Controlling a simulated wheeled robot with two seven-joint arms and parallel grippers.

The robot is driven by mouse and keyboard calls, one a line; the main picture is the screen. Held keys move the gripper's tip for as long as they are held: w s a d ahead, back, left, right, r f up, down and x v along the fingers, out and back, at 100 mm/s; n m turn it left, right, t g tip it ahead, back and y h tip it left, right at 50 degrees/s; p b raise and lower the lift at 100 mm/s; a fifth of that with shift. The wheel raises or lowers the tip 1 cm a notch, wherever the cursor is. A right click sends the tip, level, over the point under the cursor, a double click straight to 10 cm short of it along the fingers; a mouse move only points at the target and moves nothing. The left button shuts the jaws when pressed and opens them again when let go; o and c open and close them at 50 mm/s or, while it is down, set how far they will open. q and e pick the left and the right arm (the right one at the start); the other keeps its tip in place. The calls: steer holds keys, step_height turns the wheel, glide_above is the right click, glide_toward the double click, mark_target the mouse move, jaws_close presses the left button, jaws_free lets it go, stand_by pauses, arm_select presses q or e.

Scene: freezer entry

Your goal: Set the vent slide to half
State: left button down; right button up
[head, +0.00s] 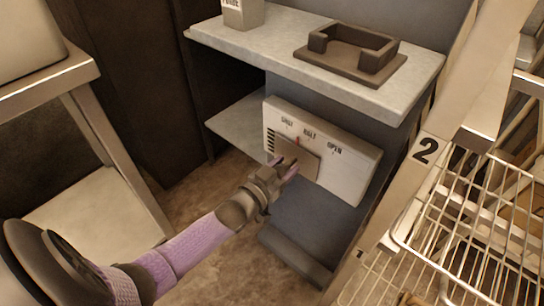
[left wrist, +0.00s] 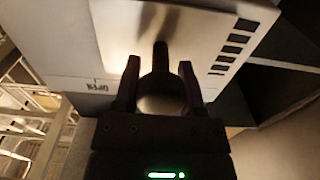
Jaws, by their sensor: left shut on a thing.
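The vent panel (head: 358,175) is a white plate on the front of the grey cabinet, marked SHUT, HALF and OPEN from left to right. Its slide (head: 308,163) is a grey-brown plate with a red pointer, which shows between SHUT and HALF, nearer HALF. The slide also fills the top of the left wrist view (left wrist: 185,35). My left gripper (head: 290,166) is at the slide, shut on its dark handle (left wrist: 160,58), which stands between the fingers. The fingers partly hide the handle in the head view. My right gripper is not in view.
A shelf (head: 285,42) above the panel holds a dark tray (head: 352,62) and a labelled container (head: 243,14). A metal-framed table (head: 80,75) is at left.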

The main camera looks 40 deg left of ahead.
arm_select(q)
steer(key=shift+s+d, duration=0.1)
steer(key=shift+d, duration=1.05)
steer(key=shift+d+f, duration=0.1)
steer(key=shift+d, duration=0.05)
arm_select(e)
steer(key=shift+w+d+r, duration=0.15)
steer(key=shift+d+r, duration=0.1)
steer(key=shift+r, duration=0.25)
arm_select(q)
steer(key=shift+c, duration=0.9)
jaws_free()
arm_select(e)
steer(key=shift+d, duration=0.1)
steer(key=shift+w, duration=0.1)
arm_select(q)
steer(key=shift+s+r+p, duration=0.2)
steer(key=shift+s+p, duration=0.2)
steer(key=shift+p, duration=0.15)
steer(key=s+p, duration=0.3)
steer(key=s, duration=0.6)
steer(key=shift+a+f+p, duration=0.15)
steer(key=shift+a+p, duration=0.15)
steer(key=shift+a, duration=0.1)
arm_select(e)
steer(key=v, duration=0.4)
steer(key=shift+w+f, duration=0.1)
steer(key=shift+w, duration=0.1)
